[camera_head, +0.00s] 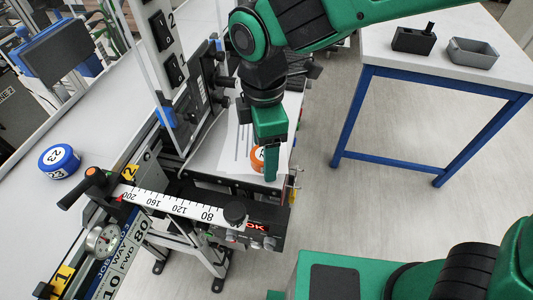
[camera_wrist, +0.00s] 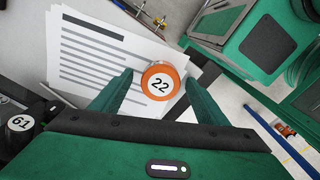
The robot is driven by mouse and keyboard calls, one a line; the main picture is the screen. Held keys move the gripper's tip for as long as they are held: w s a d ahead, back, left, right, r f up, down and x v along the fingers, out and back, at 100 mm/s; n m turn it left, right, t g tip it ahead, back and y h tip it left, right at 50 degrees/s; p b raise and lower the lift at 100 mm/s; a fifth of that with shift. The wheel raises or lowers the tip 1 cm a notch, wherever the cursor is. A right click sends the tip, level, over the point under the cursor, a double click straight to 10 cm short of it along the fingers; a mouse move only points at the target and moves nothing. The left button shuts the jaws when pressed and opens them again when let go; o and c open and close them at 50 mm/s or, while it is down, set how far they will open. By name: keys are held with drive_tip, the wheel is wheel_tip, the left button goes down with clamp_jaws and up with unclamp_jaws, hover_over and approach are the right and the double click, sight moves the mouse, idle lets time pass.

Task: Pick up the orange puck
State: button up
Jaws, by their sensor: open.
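The orange puck (camera_wrist: 160,83) has a white top marked 22. In the wrist view it sits between the two open fingers of my gripper (camera_wrist: 160,90), near their tips, over the edge of printed paper sheets. In the head view the orange puck (camera_head: 257,159) shows only partly, hidden behind my gripper (camera_head: 268,165). My gripper points down over it with fingers open. I cannot tell whether a finger touches the puck.
A blue puck (camera_head: 59,161) marked 23 lies on the belt (camera_head: 40,215) at left. Paper sheets (camera_wrist: 95,58) lie beside the orange puck. A ruler bar (camera_head: 178,205) stands in front. Open floor lies between.

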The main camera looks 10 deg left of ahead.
drive_tip(key=shift+c, duration=0.3)
drive_tip(key=c, duration=1.1)
